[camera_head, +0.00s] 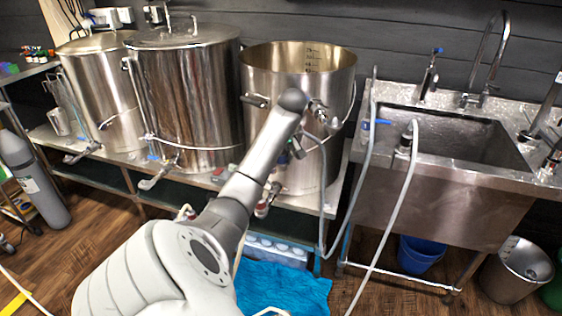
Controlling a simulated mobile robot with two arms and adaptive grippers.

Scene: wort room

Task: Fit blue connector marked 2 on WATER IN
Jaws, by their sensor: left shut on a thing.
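My left arm rises from the bottom left and crosses in front of the open kettle. My left gripper (297,146) is small and mostly hidden beyond the wrist, in front of the kettle's right side. It appears shut on a hose end, from which a grey hose (323,185) hangs. The colour and number of the held connector cannot be read. A metal fitting (321,113) sits on the kettle wall just above right of the gripper. No WATER IN label is readable. My right gripper is out of view.
The open steel kettle (345,75) stands right of two lidded kettles (188,95) (105,85). A sink (440,195) is at right, with hoses (398,200) hanging before it. A blue cloth (285,290) and a blue bucket (420,254) are low down.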

